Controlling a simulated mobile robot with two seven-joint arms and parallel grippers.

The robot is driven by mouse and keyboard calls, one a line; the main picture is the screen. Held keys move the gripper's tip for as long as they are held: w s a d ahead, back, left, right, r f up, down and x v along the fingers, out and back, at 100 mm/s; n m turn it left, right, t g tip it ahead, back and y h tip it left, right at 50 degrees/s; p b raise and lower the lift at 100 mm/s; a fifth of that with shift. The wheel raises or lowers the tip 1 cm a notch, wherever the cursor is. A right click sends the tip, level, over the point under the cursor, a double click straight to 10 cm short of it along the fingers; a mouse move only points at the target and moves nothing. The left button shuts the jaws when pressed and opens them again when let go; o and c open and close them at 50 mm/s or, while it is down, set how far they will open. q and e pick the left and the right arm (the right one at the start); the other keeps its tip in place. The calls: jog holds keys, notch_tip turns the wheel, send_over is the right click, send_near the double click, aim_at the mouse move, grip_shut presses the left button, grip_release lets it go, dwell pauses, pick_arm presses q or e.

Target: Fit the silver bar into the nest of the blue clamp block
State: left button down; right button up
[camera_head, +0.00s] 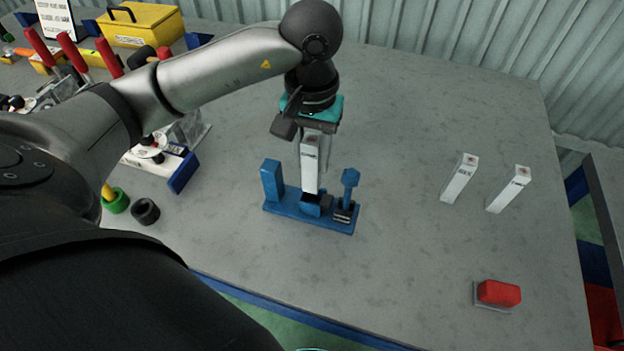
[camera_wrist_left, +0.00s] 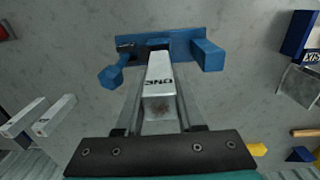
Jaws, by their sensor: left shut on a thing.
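The blue clamp block (camera_head: 284,211) stands on the table, with a tall blue post on its left and a blue knobbed post and dark piece on its right. My left gripper (camera_head: 311,150) points down above it, shut on the silver bar (camera_head: 310,173). The bar is held upright, its lower end at the middle of the block between the posts. I cannot tell whether it sits fully in the nest. The left wrist view shows the lettered bar (camera_wrist_left: 158,80) between the fingers, with the block (camera_wrist_left: 180,45) beyond its lower end.
Two similar silver bars (camera_head: 460,178) (camera_head: 509,188) stand to the right. A red block (camera_head: 497,293) lies near the front right. Red-handled clamps (camera_head: 72,52), a yellow toolbox (camera_head: 140,24) and a black ring (camera_head: 145,211) are at left. The table around the block is clear.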

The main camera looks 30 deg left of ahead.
aim_at(312, 139)
pick_arm(q)
notch_tip(312, 139, down, 2)
jog(key=shift+f, duration=0.1)
jog(key=shift+f+b, duration=0.4)
jog(key=shift+f, duration=1.75)
jog(key=shift+f, duration=0.15)
jog(key=c, duration=0.5)
grip_release()
jog(key=shift+r, duration=0.2)
notch_tip(312, 139, up, 12)
jog(key=shift+p, duration=0.85)
